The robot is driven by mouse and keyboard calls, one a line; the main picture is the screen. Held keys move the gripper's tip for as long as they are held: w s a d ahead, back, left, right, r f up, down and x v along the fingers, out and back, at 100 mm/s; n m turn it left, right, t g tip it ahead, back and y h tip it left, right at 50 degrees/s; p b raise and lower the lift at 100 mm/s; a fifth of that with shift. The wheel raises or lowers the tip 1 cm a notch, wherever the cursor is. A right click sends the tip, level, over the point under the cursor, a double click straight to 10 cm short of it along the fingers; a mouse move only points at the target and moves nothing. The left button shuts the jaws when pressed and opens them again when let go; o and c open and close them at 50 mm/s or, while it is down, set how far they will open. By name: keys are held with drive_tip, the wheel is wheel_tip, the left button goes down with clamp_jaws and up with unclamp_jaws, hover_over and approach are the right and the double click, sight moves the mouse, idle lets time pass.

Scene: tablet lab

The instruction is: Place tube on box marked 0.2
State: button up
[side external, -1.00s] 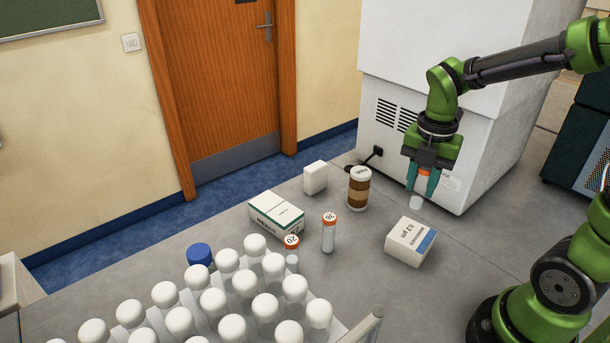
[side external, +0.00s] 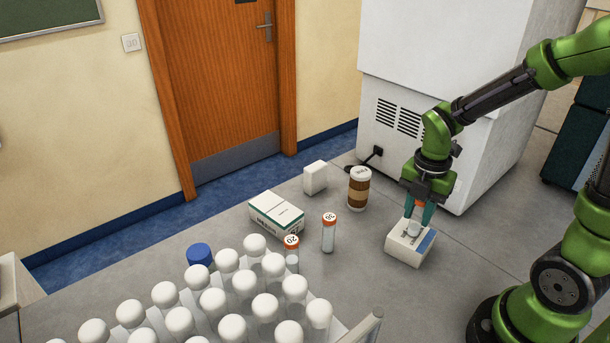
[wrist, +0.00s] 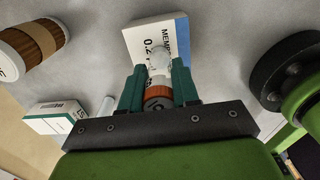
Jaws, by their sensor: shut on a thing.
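The box marked 0.2 (side external: 405,250) is white with a blue end and lies on the grey bench at the right. In the wrist view the box (wrist: 139,40) shows part of its "0.2" print. My gripper (side external: 419,222) is shut on a clear tube (side external: 414,230) with an orange cap. The tube (wrist: 159,60) points away from the wrist toward the box's marked face, its lower end over the box top. I cannot tell whether it touches the box. The green fingers hide part of the tube.
Two orange-capped tubes, marked 36 (side external: 329,233) and 20 (side external: 292,252), stand left of the box. A rack of white-capped tubes (side external: 213,301) fills the front left.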

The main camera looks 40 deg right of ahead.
drive_tip(key=o, duration=1)
drive_tip(key=shift+f, duration=0.1)
wheel_tip(320, 180, up, 12)
drive_tip(key=shift+r, duration=0.1)
drive_tip(key=shift+s+a+r+m, duration=0.1)
drive_tip(key=shift+a+r+m, duration=0.1)
drive_tip(key=shift+m, duration=0.2)
drive_tip(key=s+a+r+m+t, duration=0.1)
drive_tip(key=a+m+t, duration=0.1)
drive_tip(key=m, duration=0.5)
drive_tip(key=s+a+r+m+t+y, duration=0.1)
drive_tip(key=a+m+t, duration=0.1)
drive_tip(key=m, duration=0.6)
drive_tip(key=s+a+r+m+t+y, duration=0.1)
drive_tip(key=a+m+t, duration=0.2)
drive_tip(key=m, duration=0.5)
drive_tip(key=shift+s+a+r, duration=0.1)
drive_tip(key=shift+s+a, duration=0.25)
drive_tip(key=shift+a, duration=0.1)
